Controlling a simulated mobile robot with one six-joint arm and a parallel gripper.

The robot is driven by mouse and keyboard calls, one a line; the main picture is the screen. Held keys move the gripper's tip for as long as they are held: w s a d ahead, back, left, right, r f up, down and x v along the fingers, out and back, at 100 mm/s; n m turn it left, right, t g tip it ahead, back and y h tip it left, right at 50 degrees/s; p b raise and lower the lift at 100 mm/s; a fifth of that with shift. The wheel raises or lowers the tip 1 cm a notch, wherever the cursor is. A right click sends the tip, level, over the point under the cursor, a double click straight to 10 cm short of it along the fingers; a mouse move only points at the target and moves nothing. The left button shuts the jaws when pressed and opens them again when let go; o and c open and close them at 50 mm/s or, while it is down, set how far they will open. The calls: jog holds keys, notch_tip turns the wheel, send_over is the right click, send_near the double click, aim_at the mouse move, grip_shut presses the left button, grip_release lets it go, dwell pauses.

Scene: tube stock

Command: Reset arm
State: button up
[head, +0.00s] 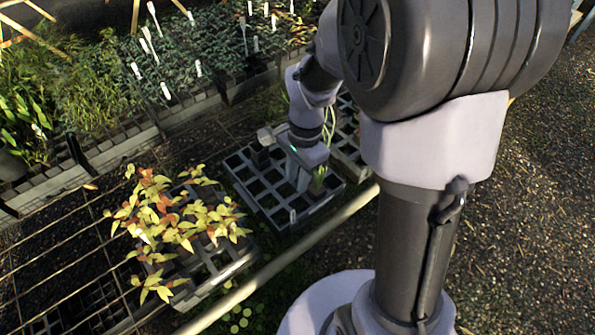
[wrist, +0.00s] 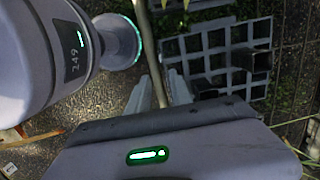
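My gripper (head: 299,178) hangs at the end of my bent arm, low over a grey grid tray (head: 270,208) in the head view. In the wrist view the pale fingertips of my gripper (wrist: 168,88) show just beyond its housing, beside the grid tray (wrist: 190,45). No object shows clearly between them, and the gap is too small to judge. Green leaves rise close behind my gripper in the head view.
A tray of yellow and orange seedlings (head: 175,222) stands left of my gripper. A pale rail (head: 300,248) runs diagonally in front of the grid tray. Potted plants with white labels (head: 165,90) line the back left. Gravel ground (head: 540,200) is clear at right.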

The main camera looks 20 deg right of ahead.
dwell(0.6)
jog(key=s+a+r+n+t+b, duration=0.2)
jog(key=s+r+n+t, duration=0.1)
jog(key=s+r+n, duration=0.2)
jog(key=s+a+r+n+t+b, duration=0.2)
jog(key=s+r+n, duration=0.3)
jog(key=s+r, duration=0.3)
jog(key=shift+s+a+t+y, duration=0.2)
jog(key=shift+a+t+y, duration=0.1)
jog(key=shift+a+t, duration=0.4)
